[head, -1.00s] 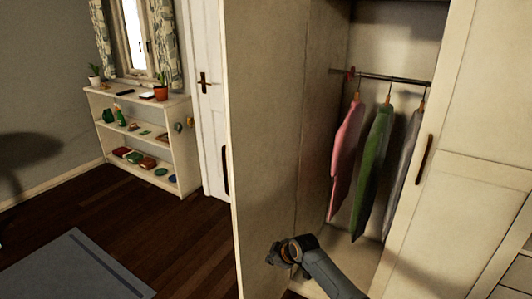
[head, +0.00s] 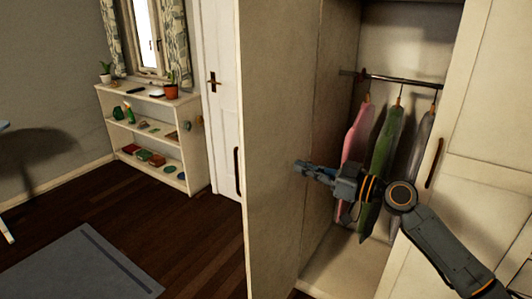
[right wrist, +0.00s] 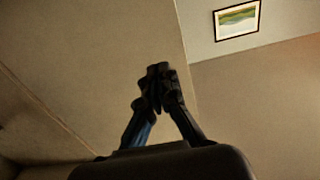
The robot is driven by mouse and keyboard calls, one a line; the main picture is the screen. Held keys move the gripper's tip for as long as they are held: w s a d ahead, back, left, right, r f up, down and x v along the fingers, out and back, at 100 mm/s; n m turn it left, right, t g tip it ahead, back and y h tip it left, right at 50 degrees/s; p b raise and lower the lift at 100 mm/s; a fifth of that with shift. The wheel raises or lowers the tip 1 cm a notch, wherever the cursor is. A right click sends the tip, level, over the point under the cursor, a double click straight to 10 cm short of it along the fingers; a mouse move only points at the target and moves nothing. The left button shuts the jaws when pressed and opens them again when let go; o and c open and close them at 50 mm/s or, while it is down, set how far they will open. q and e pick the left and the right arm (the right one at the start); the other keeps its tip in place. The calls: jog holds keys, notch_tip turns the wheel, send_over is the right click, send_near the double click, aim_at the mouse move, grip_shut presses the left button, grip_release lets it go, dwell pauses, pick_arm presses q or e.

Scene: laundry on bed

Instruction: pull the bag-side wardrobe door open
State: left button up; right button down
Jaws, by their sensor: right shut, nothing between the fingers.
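The left wardrobe door (head: 275,110) stands wide open, with its pale inner face towards me. Its dark handle (head: 237,172) shows at the left edge. My right gripper (head: 299,166) is shut and empty, pointing left in front of the inner face; I cannot tell whether it touches. In the right wrist view the closed fingertips (right wrist: 158,72) show before a pale panel (right wrist: 90,60), close to the panel's edge. The right wardrobe door (head: 485,110) is closed, with a dark handle (head: 433,163). My left gripper is not in view.
Pink (head: 355,135), green (head: 386,145) and grey (head: 415,150) garments hang from a rail (head: 410,80), partly behind my right arm. A low shelf (head: 193,150) stands at the back left. A grey rug (head: 75,268) lies on the dark floor.

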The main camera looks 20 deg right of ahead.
aim_at(254, 152)
jog(key=p+x, duration=0.5)
jog(key=x, duration=0.6)
jog(key=shift+r, duration=0.1)
jog(key=shift+w+a, duration=0.3)
jog(key=shift+w+a+p, duration=0.15)
jog(key=shift+w+p, duration=0.05)
jog(key=shift+p, duration=0.1)
jog(key=shift+m+t+h, duration=0.5)
jog(key=shift+m+h, duration=0.1)
jog(key=shift+h, duration=0.2)
jog(key=p+x, duration=0.1)
jog(key=x, duration=0.1)
jog(key=p+x, duration=0.1)
jog(key=x, duration=0.1)
jog(key=shift+s+a, duration=0.15)
jog(key=shift+a, duration=0.1)
jog(key=b+x, duration=0.3)
jog(key=x, duration=0.2)
jog(key=shift+a, duration=0.3)
